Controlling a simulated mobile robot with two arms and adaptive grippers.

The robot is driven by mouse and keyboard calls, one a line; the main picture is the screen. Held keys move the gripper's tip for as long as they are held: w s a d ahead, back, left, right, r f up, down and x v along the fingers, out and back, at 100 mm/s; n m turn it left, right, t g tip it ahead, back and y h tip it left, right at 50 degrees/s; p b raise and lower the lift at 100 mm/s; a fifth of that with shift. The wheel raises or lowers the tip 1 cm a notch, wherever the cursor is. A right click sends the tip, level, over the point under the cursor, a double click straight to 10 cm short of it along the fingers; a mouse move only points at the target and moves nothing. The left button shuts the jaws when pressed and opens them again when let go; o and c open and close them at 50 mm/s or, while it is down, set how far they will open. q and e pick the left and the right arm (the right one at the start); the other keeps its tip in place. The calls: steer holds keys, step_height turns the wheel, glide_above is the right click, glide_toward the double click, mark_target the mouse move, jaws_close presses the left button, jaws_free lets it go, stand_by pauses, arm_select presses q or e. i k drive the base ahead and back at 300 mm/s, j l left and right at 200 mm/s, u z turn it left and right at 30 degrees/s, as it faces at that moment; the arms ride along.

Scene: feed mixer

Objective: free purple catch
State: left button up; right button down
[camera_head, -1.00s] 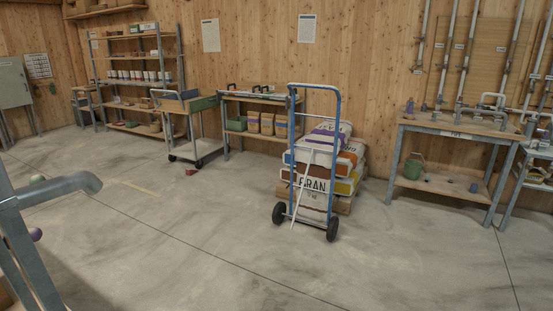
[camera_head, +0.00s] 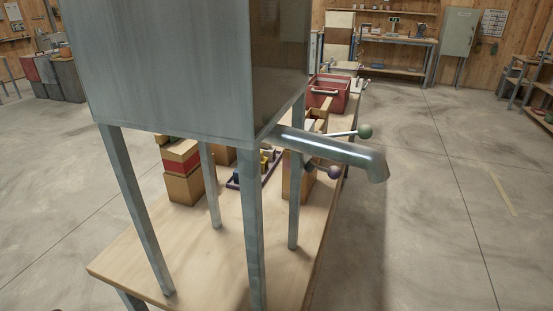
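A lever with a purple ball knob (camera_head: 334,172) sticks out to the right beneath the metal spout (camera_head: 335,152) of a large grey hopper (camera_head: 175,75). A second lever with a green ball knob (camera_head: 365,131) stands behind and above it. The hopper is on legs over a wooden table (camera_head: 210,270). A purple-edged frame (camera_head: 240,182) with small yellow parts lies on the table, partly hidden by a hopper leg. I cannot tell which part is the catch. Neither of my grippers is in view.
Wooden blocks, one red-banded (camera_head: 182,170), stand on the table under the hopper. A red bin (camera_head: 326,95) is at the table's far end. Open concrete floor (camera_head: 440,200) lies to the right. A workbench (camera_head: 398,50) and grey cabinet (camera_head: 459,32) stand by the back wall.

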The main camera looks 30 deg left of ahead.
mark_target(334, 172)
steer(key=i+l+u, duration=0.2)
steer(key=u, duration=0.2)
steer(key=i+l+u, duration=0.1)
steer(key=l+u, duration=0.15)
steer(key=u, duration=0.15)
steer(key=i+l+u, duration=0.1)
steer(key=l+u, duration=0.3)
steer(key=i+l+u, duration=0.1)
steer(key=u, duration=0.35)
steer(key=l+u, duration=0.5)
steer(key=l, duration=0.25)
